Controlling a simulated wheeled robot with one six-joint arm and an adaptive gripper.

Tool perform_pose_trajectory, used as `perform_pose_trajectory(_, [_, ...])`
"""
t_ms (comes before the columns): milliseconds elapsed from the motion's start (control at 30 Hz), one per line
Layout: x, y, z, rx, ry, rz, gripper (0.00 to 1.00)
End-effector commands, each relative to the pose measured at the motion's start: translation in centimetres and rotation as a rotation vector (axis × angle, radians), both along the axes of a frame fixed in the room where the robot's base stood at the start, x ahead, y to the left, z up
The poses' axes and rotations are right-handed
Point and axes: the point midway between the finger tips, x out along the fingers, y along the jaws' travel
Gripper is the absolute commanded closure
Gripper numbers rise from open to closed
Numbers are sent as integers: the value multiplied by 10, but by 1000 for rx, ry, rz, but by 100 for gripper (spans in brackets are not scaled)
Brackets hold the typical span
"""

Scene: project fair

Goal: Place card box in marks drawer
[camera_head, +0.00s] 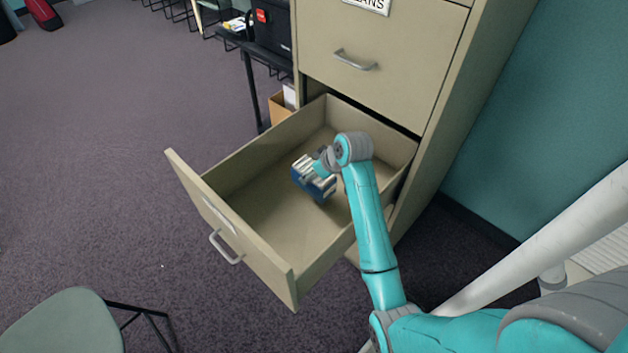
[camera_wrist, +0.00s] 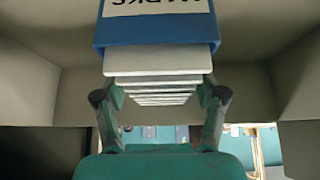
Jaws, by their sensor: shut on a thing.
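The card box (camera_head: 321,188) is blue with white cards. It is in my gripper (camera_head: 321,166), inside the outline of the open bottom drawer (camera_head: 188,174) of a beige cabinet. In the wrist view the blue card box (camera_wrist: 160,30) has a white label with upside-down lettering, cut off by the top edge. Its white cards stand between the two fingers of my gripper (camera_wrist: 160,98), which is shut on it. I cannot tell whether the box touches the drawer floor. The drawer's label holder shows on its front, but its lettering is not readable.
The closed drawer above (camera_head: 385,60) has a handle and a partly cut-off label. A green chair (camera_head: 62,325) stands at lower left. A black rack (camera_head: 262,58) and a cardboard box (camera_head: 279,106) are left of the cabinet. Carpet left of the drawer is clear.

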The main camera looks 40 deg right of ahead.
Motion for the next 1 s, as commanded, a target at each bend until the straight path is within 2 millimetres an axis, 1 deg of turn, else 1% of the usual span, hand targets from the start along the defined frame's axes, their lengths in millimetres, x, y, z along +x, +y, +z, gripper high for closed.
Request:
perform_pose_trajectory(300, [0, 0, -35, 1, 2, 0, 87])
perform_pose_trajectory(667, [0, 0, -38, 0, 0, 0, 87])
perform_pose_trajectory(700, [0, 0, -39, 0, 1, 0, 27])
perform_pose_trajectory(800, [0, 0, -39, 0, 1, 0, 5])
perform_pose_trajectory(1000, [0, 0, -39, 0, 1, 0, 5])
